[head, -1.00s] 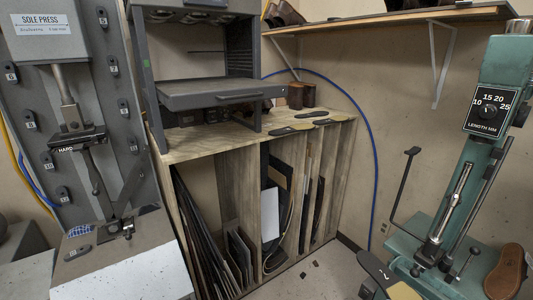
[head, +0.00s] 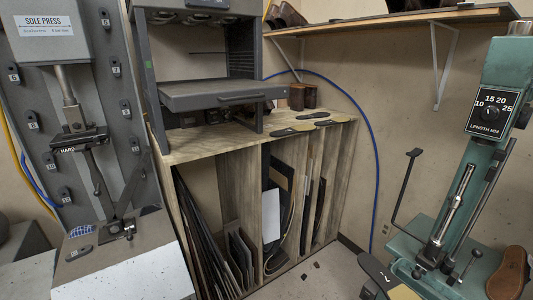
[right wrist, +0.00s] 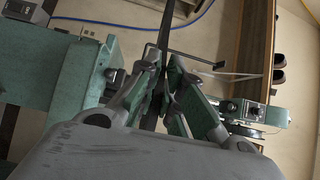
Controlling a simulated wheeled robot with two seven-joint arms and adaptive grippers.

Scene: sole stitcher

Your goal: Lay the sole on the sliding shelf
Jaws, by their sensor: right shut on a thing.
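The sliding shelf (head: 222,95) is a flat grey tray with a front handle, in a dark rack on the wooden cabinet; its visible top is bare. A sole (head: 376,270), dark with a pale mark and a yellowish part, shows at the bottom right of the head view, well below and right of the shelf. My right gripper (right wrist: 163,92) is shut on the sole, which appears edge-on as a thin dark strip (right wrist: 165,28) in the right wrist view. In the head view the gripper is mostly cut off by the bottom edge. My left gripper is out of view.
Several soles (head: 290,132) lie on the cabinet top (head: 215,142) right of the rack. A grey sole press (head: 70,130) stands at left. A wall shelf (head: 400,22) runs above.

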